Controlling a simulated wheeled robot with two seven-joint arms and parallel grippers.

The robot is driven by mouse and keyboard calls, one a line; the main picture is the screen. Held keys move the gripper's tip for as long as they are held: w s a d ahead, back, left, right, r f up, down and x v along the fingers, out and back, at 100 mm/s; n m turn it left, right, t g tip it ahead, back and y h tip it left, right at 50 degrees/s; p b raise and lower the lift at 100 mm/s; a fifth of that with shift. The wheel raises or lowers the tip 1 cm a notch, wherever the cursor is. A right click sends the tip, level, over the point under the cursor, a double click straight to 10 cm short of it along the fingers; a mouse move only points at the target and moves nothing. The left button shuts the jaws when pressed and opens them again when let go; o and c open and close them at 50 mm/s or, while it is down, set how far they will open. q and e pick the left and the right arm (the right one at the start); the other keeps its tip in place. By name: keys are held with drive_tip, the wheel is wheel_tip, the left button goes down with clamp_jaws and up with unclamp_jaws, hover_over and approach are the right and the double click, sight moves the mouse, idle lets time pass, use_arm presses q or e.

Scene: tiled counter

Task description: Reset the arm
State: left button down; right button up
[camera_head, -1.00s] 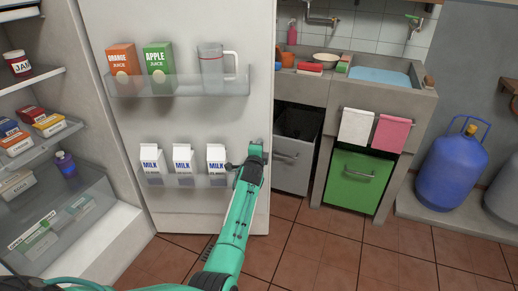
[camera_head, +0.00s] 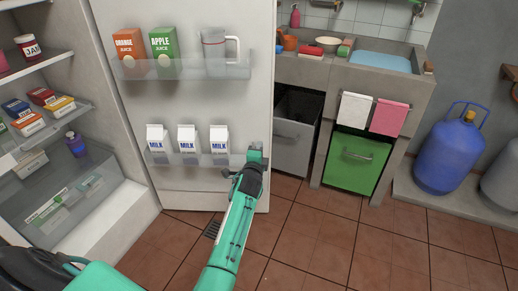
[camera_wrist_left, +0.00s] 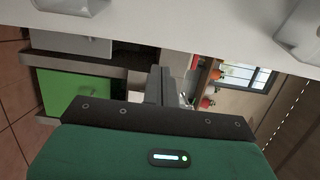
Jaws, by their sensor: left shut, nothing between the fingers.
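My left arm (camera_head: 233,225), teal with dark joints, reaches up from the bottom of the head view. My left gripper (camera_head: 254,153) is at its far end, in front of the lower right edge of the open fridge door (camera_head: 200,105), right of the milk cartons. In the left wrist view, the gripper's dark fingers (camera_wrist_left: 160,85) are together with nothing between them. The teal hand body (camera_wrist_left: 155,150) fills the bottom of that view. My right gripper is not in view.
Milk cartons (camera_head: 187,138) stand in the door's lower bin. Juice cartons (camera_head: 163,52) and a clear jug (camera_head: 214,52) stand above. The green cabinet (camera_head: 356,160) and blue gas cylinder (camera_head: 450,150) are at right. The tiled floor (camera_head: 330,240) between is clear.

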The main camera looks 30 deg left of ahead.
use_arm(q)
drive_tip(key=shift+s+d, duration=0.2)
drive_tip(key=shift+s, duration=0.2)
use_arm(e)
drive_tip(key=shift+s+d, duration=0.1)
